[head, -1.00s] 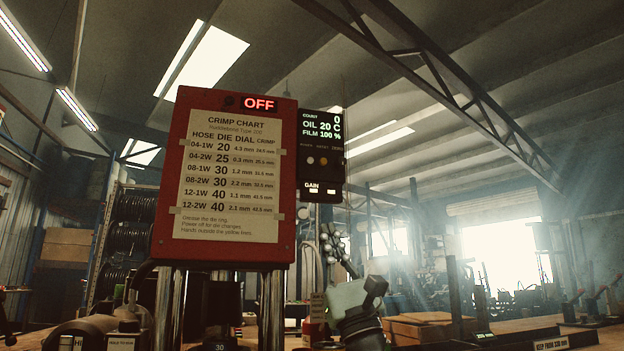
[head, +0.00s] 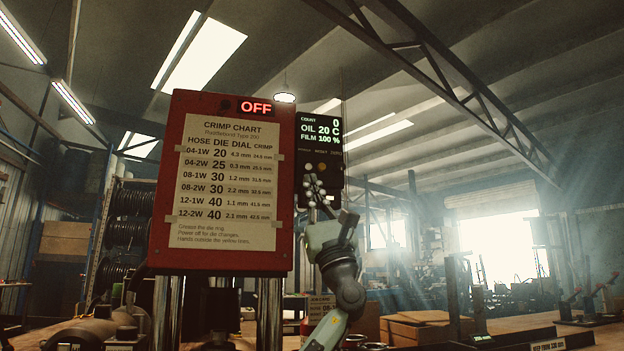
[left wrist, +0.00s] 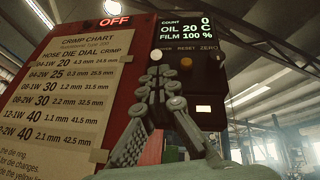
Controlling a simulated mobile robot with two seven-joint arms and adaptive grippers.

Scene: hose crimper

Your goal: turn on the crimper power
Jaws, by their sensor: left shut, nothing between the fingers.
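The red crimper housing (head: 285,180) carries a lit red OFF sign (head: 256,107), also readable in the left wrist view (left wrist: 114,21). Beside it is a black control panel (head: 339,165) reading count 0, oil 20 C, film 100 %. In the left wrist view the panel has a pale button (left wrist: 157,58) under a partly hidden label and an amber button (left wrist: 186,63) under RESET. My left gripper (head: 311,181) is shut and empty, pointing up in front of the panel. Its fingertips (left wrist: 160,72) appear just below the pale button; whether they touch it I cannot tell.
A crimp chart (head: 225,180) is taped to the housing front. Chrome columns (head: 270,310) stand under it. Cardboard boxes (head: 425,325) lie on the bench to the right. The space right of the panel is open.

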